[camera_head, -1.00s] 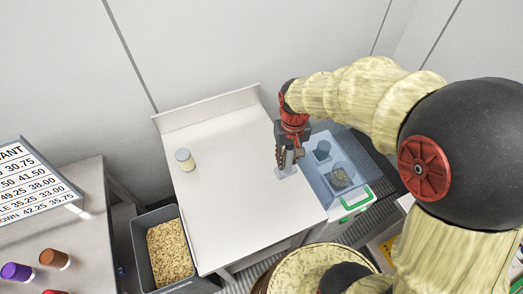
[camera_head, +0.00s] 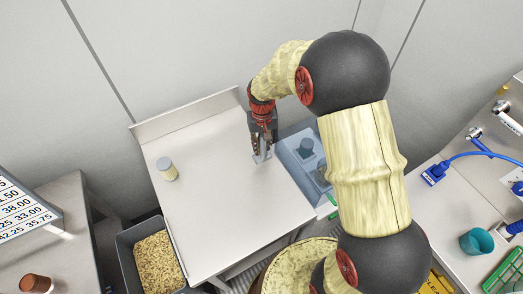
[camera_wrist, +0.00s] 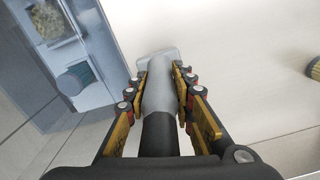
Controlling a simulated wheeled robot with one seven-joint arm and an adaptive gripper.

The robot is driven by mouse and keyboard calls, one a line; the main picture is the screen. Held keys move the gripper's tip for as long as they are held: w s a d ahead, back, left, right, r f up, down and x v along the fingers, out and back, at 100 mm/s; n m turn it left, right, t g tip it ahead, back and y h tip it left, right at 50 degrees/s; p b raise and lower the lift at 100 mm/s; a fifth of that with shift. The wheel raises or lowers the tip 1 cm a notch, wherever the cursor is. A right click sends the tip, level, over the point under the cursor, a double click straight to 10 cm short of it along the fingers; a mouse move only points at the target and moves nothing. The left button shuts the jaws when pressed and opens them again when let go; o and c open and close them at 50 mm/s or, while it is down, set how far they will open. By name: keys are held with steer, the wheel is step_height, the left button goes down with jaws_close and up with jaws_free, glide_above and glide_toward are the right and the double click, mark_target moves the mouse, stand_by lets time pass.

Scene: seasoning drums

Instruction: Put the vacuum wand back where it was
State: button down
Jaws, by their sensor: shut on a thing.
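My gripper (camera_head: 262,147) is over the right part of the white table, near its right edge. In the wrist view the yellow fingers of my gripper (camera_wrist: 160,90) are shut on the vacuum wand (camera_wrist: 157,97), a grey tube with a black section nearer the camera. The wand's wide flat grey head (camera_wrist: 158,62) points away from the camera toward the tabletop. The grey head also shows below the fingers in the head view (camera_head: 262,157). I cannot tell whether it touches the table.
A jar with a grey lid (camera_head: 166,168) stands on the white table (camera_head: 215,200). A blue-grey bin (camera_head: 293,143) holding a dark cup adjoins the table's right side. A grey tub of grain (camera_head: 125,248) stands front left. A right bench carries a teal cup (camera_head: 476,241) and blue tools.

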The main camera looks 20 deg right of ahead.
mark_target(262, 150)
steer(key=shift+w+d+f, duration=0.1)
steer(key=shift+w+f, duration=0.4)
steer(key=shift+f, duration=1.65)
steer(key=shift+f+b, duration=0.15)
steer(key=shift+b, duration=0.15)
steer(key=c, duration=1.6)
jaws_free()
steer(key=shift+o, duration=0.5)
